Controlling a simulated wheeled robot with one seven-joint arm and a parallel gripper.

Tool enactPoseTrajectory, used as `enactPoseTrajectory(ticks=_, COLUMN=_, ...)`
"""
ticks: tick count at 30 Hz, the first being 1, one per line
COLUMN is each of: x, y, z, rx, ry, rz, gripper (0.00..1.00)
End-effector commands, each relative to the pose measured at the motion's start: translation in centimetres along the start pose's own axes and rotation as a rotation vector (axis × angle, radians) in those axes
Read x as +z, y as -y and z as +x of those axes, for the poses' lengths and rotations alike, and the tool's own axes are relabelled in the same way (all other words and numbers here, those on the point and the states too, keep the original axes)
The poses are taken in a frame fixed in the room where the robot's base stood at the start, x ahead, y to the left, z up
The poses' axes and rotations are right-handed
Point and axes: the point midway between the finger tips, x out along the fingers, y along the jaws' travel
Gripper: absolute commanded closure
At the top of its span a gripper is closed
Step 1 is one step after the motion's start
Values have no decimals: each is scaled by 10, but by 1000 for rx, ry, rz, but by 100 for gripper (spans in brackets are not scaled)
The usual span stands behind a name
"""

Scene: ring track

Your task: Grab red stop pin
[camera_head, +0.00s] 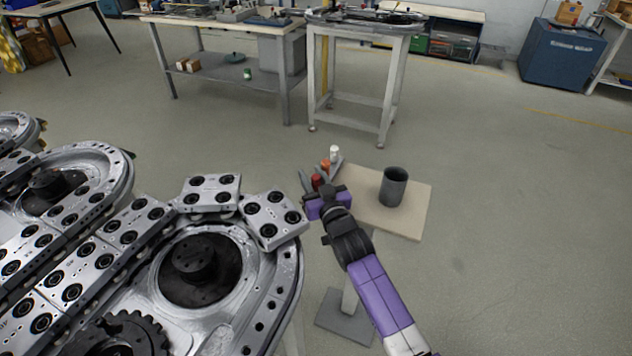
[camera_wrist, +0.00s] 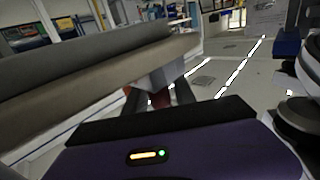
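The red stop pin (camera_head: 317,182) stands at the left end of the small beige-topped stand in the head view, partly hidden by my gripper. My gripper (camera_head: 319,173) is over this end of the stand, with its two fingers spread apart and the red pin between them. The wrist view shows a dark red piece (camera_wrist: 160,98) between the fingers of my gripper (camera_wrist: 159,96). Gaps seem to show beside it, so the fingers look open; contact is hard to tell.
An orange pin (camera_head: 325,166) and a white pin (camera_head: 334,153) stand just beyond the red one, close to my right finger. A dark grey cup (camera_head: 394,187) is on the stand top (camera_head: 412,224). The metal ring track (camera_head: 270,270) lies close on the left. Floor is clear at right.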

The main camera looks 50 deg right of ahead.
Motion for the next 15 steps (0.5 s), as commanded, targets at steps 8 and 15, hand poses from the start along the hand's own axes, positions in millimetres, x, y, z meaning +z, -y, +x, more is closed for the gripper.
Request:
enactPoseTrajectory(ticks=8, x=0, y=0, z=0, rx=0, ry=0, rz=0, gripper=100)
enactPoseTrajectory(ticks=15, x=0, y=0, z=0, rx=0, ry=0, rz=0, gripper=100)
